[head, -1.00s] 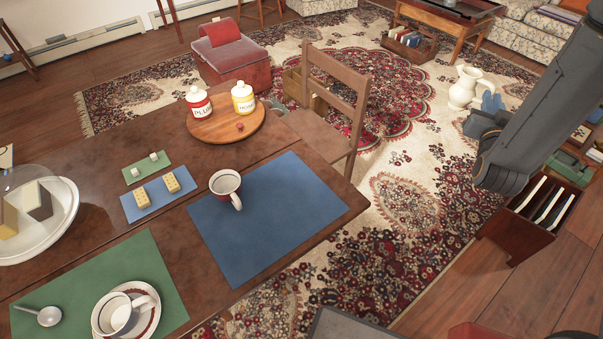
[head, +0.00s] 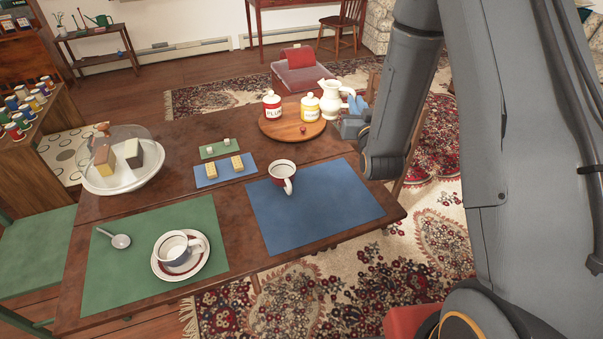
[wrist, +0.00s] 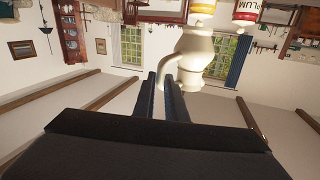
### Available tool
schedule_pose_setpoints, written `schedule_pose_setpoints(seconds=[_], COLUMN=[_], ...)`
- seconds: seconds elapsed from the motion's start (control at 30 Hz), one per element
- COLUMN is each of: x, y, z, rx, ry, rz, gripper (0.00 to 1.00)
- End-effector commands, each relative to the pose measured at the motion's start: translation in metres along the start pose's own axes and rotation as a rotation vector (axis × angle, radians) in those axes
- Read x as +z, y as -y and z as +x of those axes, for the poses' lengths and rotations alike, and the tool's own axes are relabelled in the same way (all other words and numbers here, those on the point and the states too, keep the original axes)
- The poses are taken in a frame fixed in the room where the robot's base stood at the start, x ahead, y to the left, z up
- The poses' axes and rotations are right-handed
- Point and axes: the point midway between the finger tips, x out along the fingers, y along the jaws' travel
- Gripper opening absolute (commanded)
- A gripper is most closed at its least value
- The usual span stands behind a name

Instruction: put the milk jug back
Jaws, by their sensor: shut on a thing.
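The milk jug (head: 332,103) is cream-white and looks upright, at the right side of the round wooden board (head: 282,131). My gripper (head: 354,106), with blue fingers, is shut on the jug from its right side. The jug fills the middle of the wrist view (wrist: 193,48), between and beyond the dark fingers of my gripper (wrist: 172,82). The head view does not show clearly whether the jug's base touches the board or hangs just off it.
A red-labelled plum jar (head: 271,106) and a yellow-labelled jar (head: 310,108) stand on the board, with a small red piece (head: 303,129) in front. A mug (head: 283,173) stands on the blue mat (head: 330,207). A chair is partly hidden behind my arm.

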Motion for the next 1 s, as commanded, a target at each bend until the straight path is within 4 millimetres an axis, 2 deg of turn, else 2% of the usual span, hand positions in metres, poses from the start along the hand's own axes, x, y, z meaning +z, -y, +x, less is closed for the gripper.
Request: schedule_pose_setpoints(seconds=[0.23, 0.43, 0.57, 0.73, 1.0], x=[-0.004, -0.003, 0.004, 0.017, 0.034], y=[-0.001, -0.003, -0.010, -0.024, -0.039], z=[0.025, 0.030, 0.022, 0.002, -0.021], rx=[-0.192, -0.427, -0.578, -0.749, -0.882], ry=[0.005, 0.023, 0.037, 0.049, 0.061], rz=[-0.005, -0.007, -0.007, -0.007, -0.005], gripper=[0.00, 0.00, 0.00, 0.00, 0.00])
